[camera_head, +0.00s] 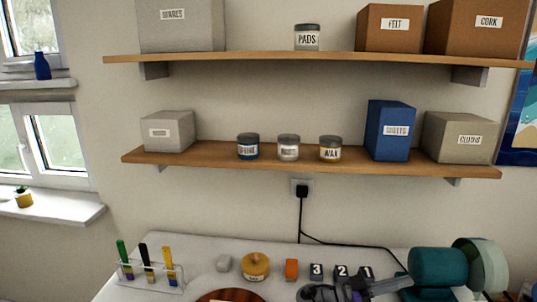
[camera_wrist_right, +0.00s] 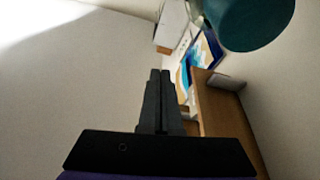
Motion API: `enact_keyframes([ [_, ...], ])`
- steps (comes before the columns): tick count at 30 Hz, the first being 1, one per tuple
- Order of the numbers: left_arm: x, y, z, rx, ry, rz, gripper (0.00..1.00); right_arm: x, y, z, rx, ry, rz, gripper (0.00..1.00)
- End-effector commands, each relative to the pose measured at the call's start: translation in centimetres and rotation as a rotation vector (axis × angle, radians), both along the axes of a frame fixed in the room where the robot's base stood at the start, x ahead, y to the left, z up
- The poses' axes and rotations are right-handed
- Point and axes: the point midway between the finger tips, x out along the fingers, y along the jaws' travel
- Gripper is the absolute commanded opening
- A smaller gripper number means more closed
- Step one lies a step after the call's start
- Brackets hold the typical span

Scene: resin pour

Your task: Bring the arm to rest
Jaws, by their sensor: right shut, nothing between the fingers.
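My right gripper (camera_head: 347,288) shows low in the head view, over the front of the white worktop (camera_head: 205,245). It is dark, and the bottom edge of the picture cuts part of it off. In the right wrist view its two dark fingers (camera_wrist_right: 160,78) lie side by side with their tips together and hold nothing. A teal cylinder with a pale green disc (camera_head: 437,267) is to its right; a teal round shape also shows in the wrist view (camera_wrist_right: 250,18). My left gripper is not in view.
Two wooden shelves (camera_head: 310,166) with boxes and jars hang above.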

Motion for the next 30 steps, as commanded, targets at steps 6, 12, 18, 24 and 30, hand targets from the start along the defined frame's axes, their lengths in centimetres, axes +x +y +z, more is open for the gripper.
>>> enact_keyframes([
  [6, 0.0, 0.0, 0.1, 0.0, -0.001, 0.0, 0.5, -2.5, -2.5, -0.8, 0.244, 0.223, 0.011, 0.0],
  [12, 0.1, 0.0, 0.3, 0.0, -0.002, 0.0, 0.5, -6.5, -3.4, -3.4, 0.533, 0.478, 0.094, 0.0],
  [18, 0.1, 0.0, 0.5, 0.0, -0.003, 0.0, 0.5, -12.4, -1.2, -7.7, 0.861, 0.743, 0.313, 0.0],
  [24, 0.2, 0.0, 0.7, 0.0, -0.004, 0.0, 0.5, -18.2, 4.2, -12.0, 1.114, 0.904, 0.646, 0.0],
  [30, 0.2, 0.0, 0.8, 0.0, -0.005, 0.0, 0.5, -22.5, 10.3, -14.6, 1.243, 0.933, 0.994, 0.0],
])
